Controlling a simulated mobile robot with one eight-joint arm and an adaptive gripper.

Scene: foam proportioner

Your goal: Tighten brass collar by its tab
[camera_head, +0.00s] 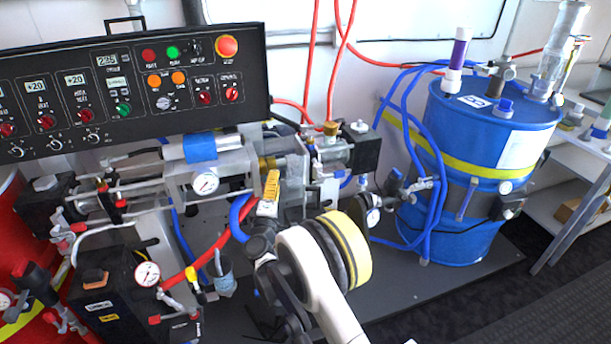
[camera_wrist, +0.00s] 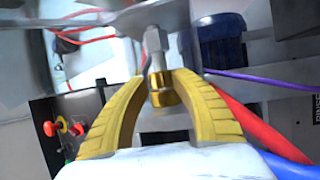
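The brass collar (camera_wrist: 163,92) shows in the wrist view as a short gold ring below a grey hexagonal fitting (camera_wrist: 155,42). I cannot make out its tab. My gripper (camera_wrist: 160,78) has two curved, ridged yellow fingers, one on each side of the collar. They stand apart, with a gap seen at the left finger; the right fingertip looks close to the collar, and contact cannot be told. In the head view my gripper (camera_head: 271,176) is at the pump assembly, beside brass-coloured parts (camera_head: 265,163); my arm hides what is below.
A black control panel (camera_head: 130,88) stands above the pump. A pressure gauge (camera_head: 205,183) is left of my gripper. A blue drum (camera_head: 480,130) with blue hoses stands at right. In the wrist view, red and blue hoses (camera_wrist: 255,130) run close to the right finger.

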